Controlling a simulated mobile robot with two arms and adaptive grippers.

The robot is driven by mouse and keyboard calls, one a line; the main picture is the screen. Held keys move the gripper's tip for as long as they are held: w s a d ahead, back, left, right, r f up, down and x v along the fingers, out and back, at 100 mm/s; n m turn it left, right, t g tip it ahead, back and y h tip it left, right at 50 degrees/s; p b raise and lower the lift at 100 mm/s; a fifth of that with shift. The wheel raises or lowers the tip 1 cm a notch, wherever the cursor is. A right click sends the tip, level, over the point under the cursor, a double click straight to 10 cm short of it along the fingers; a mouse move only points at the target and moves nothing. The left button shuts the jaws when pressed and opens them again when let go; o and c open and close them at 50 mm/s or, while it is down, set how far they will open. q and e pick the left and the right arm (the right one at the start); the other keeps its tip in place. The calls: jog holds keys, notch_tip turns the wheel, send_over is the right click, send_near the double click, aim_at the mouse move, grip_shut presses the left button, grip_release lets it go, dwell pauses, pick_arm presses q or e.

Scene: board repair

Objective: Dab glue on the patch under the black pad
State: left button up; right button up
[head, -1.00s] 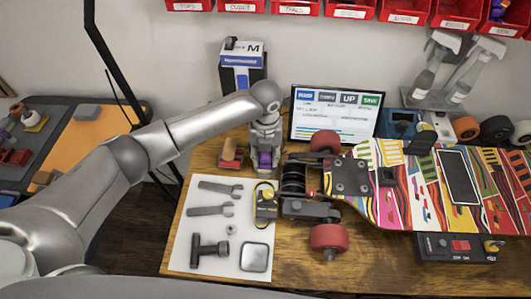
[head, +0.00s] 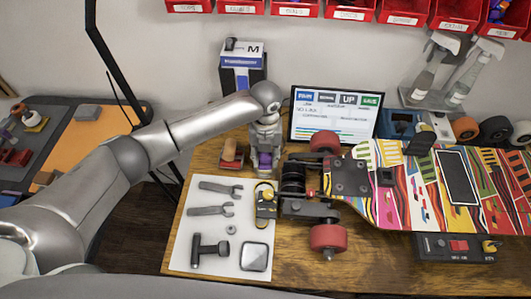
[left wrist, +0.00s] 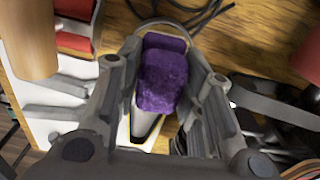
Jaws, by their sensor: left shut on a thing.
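My left gripper (head: 265,165) is shut on a purple, rough-surfaced block (left wrist: 160,80), low over the table at the far left of the board. The block sits between the two fingers in the left wrist view; its underside is hidden. The skateboard (head: 390,210), with bright printed graphics, lies to the right, clear of the gripper. A black rectangular pad (head: 458,177) with a pale edge lies on its deck. I cannot see a patch under it. No glue container can be made out for sure. My right gripper is not in view.
A white mat (head: 205,258) with wrenches and other tools lies front left. A red-and-wood tool (head: 231,153) is left of the gripper. Red wheels (head: 327,237) stick out from the board. A monitor (head: 334,115) and blue-white box (head: 242,72) stand behind.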

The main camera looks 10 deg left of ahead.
pick_arm(q)
jog(key=shift+r+p, duration=3.15)
jog(key=shift+r, duration=0.35)
jog(key=shift+f, duration=0.1)
